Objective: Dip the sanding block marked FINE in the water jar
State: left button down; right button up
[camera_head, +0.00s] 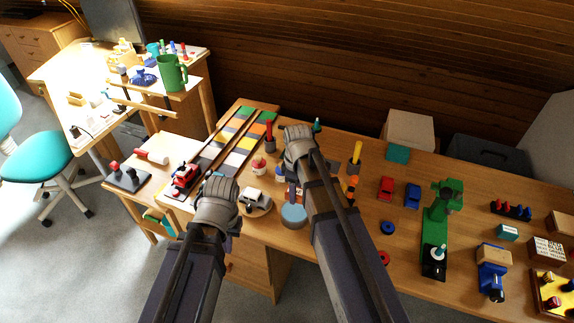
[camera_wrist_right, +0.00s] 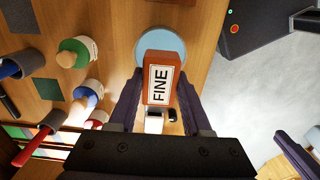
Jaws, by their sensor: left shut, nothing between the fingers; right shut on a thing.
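The sanding block marked FINE (camera_wrist_right: 158,82) is orange-brown with a white label, seen in the right wrist view. My right gripper (camera_wrist_right: 158,98) is shut on it, one finger on each side. The round light-blue water jar (camera_wrist_right: 172,42) shows partly behind the block in that view. I cannot tell whether the block touches it. In the head view the jar (camera_head: 294,215) stands near the table's front edge, beside my right arm. My left gripper (camera_head: 218,190) is shut and empty at the left front of the table; its fingertips are mostly hidden by its wrist.
Several wooden-topped jars, one with a green label (camera_wrist_right: 76,52), stand nearby.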

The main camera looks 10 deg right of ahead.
aim_at(295, 213)
jog(key=shift+f, duration=0.15)
jog(key=shift+f, duration=0.2)
notch_tip(295, 213, down, 7)
jog(key=b, duration=0.7)
jog(key=shift+f, duration=0.1)
jog(key=o, duration=1.3)
jog(key=shift+r, duration=0.2)
notch_tip(295, 213, up, 7)
jog(key=p, duration=0.6)
jog(key=shift+f+p, duration=0.1)
jog(key=shift+p, duration=0.3)
